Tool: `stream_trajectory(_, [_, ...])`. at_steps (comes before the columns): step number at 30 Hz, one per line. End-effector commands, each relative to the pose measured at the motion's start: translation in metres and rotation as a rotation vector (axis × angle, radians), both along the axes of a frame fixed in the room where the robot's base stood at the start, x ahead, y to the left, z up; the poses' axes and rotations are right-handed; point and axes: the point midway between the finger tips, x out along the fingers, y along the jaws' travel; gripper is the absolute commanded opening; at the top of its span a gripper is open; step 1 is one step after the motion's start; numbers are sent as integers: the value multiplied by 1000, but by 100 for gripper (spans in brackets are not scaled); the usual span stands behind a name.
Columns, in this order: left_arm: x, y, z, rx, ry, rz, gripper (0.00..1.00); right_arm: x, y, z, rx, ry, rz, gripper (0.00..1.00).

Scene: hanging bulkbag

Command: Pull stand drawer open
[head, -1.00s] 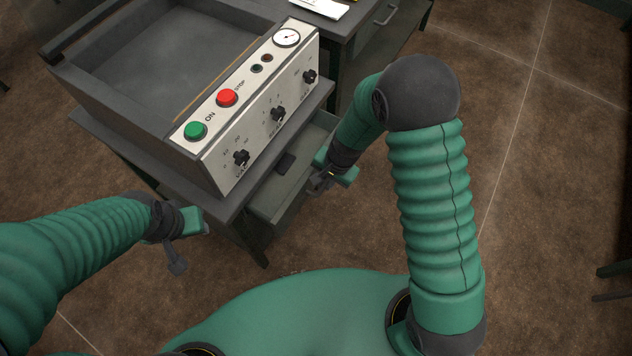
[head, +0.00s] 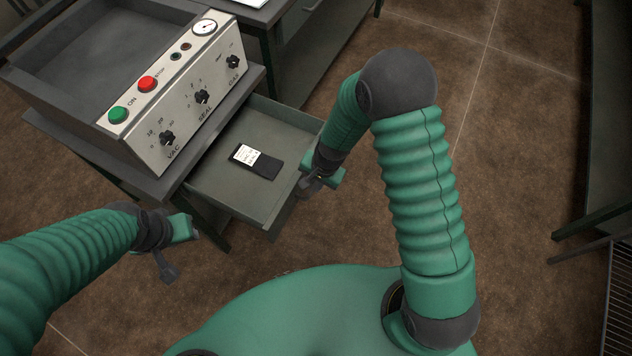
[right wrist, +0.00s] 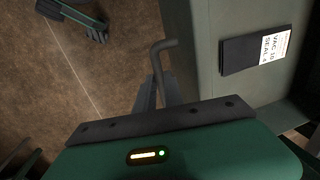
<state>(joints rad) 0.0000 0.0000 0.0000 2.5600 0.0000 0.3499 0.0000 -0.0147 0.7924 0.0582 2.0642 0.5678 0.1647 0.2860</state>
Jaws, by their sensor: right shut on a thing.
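The grey-green stand drawer (head: 235,190) is pulled well out from under the machine stand (head: 185,170) in the head view. A dark flat item with a white printed label (head: 257,161) lies inside it; the item also shows in the right wrist view (right wrist: 255,52). My right gripper (head: 312,184) is at the drawer's front. In the right wrist view its fingers (right wrist: 156,97) are shut on the bent drawer handle (right wrist: 160,52). My left gripper (head: 170,265) hangs empty left of the drawer; its jaw gap cannot be made out.
A machine with a white control panel (head: 180,100) stands on the stand, with green and red buttons, knobs and a gauge. Another grey cabinet (head: 305,35) stands behind. A dark rack (head: 610,130) is at the right. Brown floor is free right of my right arm.

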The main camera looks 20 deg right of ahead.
Motion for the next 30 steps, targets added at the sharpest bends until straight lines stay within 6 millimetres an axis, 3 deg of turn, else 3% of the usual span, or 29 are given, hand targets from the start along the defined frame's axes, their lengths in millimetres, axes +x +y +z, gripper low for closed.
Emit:
stream_trajectory(11, [0,0,0,0,0,0,36,1,-2,0,-1,-3,-2,0])
stream_trajectory(12, [0,0,0,0,0,0,36,1,-2,0,-1,-3,-2,18])
stream_trajectory(16, [0,0,0,0,0,0,36,1,-2,0,0,-3,-1,34])
stream_trajectory(25, [0,0,1,0,0,0,36,0,-1,2,1,-2,0,34])
stream_trajectory(30, [0,0,9,0,0,0,36,-2,-4,26,0,-6,-1,34])
